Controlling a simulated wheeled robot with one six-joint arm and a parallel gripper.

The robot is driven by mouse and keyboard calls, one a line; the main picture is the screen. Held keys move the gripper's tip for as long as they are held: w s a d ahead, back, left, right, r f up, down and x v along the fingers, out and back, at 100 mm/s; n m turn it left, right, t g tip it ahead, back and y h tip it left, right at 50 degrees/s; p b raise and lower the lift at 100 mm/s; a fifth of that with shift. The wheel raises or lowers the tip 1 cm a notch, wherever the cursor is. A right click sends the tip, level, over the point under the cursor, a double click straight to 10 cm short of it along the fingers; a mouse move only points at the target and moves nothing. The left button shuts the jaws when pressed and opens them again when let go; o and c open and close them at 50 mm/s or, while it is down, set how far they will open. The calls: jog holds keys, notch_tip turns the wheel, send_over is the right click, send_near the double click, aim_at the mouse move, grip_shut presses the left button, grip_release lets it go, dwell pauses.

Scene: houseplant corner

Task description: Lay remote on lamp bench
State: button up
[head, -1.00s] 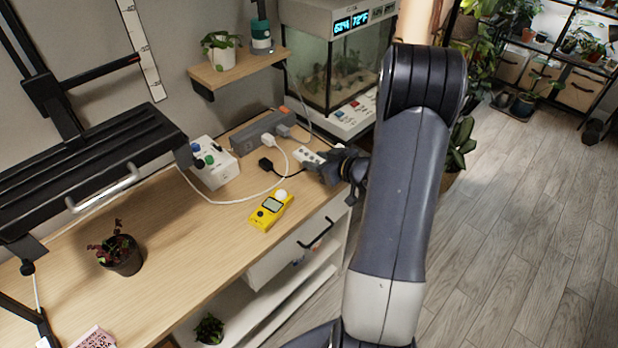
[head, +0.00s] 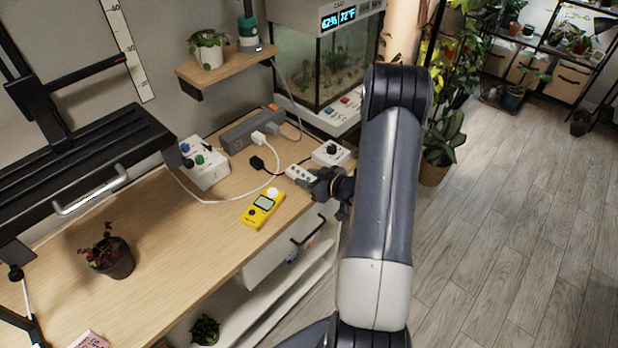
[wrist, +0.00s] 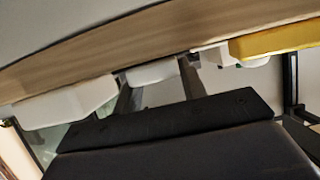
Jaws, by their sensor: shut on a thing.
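The remote (head: 300,175) is a small white bar with dark buttons. My gripper (head: 314,180) is shut on it at the bench's right front edge. In the wrist view a white piece, likely the remote (wrist: 152,73), shows between the two dark fingers. The lamp bench (head: 180,245) is a light wooden top under a black lamp (head: 80,160). Whether the remote touches the wood or hangs just above it I cannot tell.
A yellow meter (head: 262,209) lies left of the remote. A white dial box (head: 331,152), a grey power strip (head: 250,130) with cables and a white button box (head: 204,164) are behind. A potted plant (head: 110,254) stands left. Bare wood lies between it and the meter.

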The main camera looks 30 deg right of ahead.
jog(key=shift+f, duration=0.2)
jog(key=o, duration=1)
jog(key=shift+r, duration=0.15)
jog(key=shift+s+r, duration=0.1)
jog(key=shift+r, duration=0.1)
jog(key=v, duration=1.1)
jog(key=shift+s+d+r, duration=0.15)
jog(key=shift+s, duration=0.15)
jog(key=x, duration=1.2)
jog(key=shift+f, duration=0.2)
jog(key=shift+r, duration=0.65)
